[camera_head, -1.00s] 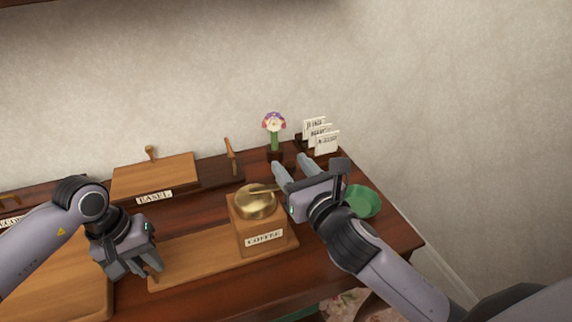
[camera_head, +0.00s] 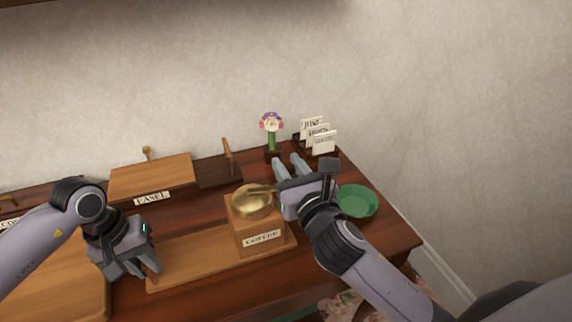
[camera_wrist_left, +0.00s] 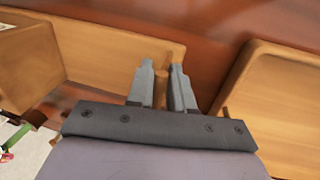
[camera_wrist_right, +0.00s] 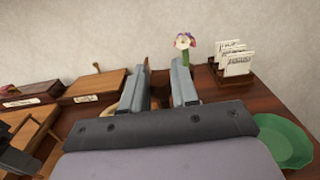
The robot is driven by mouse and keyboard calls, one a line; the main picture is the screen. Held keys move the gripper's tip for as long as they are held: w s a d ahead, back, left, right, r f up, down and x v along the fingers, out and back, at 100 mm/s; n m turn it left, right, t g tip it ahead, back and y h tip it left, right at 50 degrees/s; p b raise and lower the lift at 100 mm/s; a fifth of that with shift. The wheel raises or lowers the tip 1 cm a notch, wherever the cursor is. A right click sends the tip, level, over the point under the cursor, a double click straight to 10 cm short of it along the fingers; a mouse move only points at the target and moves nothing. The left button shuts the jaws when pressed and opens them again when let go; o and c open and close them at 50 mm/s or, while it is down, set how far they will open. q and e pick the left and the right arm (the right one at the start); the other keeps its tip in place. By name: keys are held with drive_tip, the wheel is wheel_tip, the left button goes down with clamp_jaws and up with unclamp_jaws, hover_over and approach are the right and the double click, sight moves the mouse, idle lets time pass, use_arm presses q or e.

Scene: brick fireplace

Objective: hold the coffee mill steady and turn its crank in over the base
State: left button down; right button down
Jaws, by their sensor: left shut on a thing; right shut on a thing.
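The coffee mill (camera_head: 256,238) is a wooden box labelled COFFEE with a brass bowl (camera_head: 252,204) on top, standing on a long wooden base board (camera_head: 195,262). Its crank (camera_head: 264,190) points right from the bowl toward my right gripper (camera_head: 291,163). The right gripper is shut on the crank's handle, which is mostly hidden in the head view; a brown piece (camera_wrist_right: 160,92) shows between its fingers in the right wrist view. My left gripper (camera_head: 150,270) is at the left end of the board, shut on a wooden peg (camera_wrist_left: 161,88).
A green bowl (camera_head: 357,201) is right of my right gripper. Another wooden board (camera_head: 60,285) lies at left. The wall closes the back.

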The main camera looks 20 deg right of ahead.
drive_tip(key=shift+s+a+f+m+g+h, duration=0.15)
drive_tip(key=shift+s+m+h, duration=0.35)
drive_tip(key=shift+h, duration=0.45)
drive_tip(key=shift+s+a+r+m+g+h, duration=0.1)
drive_tip(key=shift+s+a+m+g+h, duration=0.15)
drive_tip(key=shift+m+h, duration=0.6)
drive_tip(key=shift+s+a+f+m+g+h, duration=0.1)
drive_tip(key=shift+s+m+h, duration=0.35)
drive_tip(key=shift+h, duration=0.65)
drive_tip(key=c, duration=1)
unclamp_jaws()
wheel_tip(320, 180, up, 10)
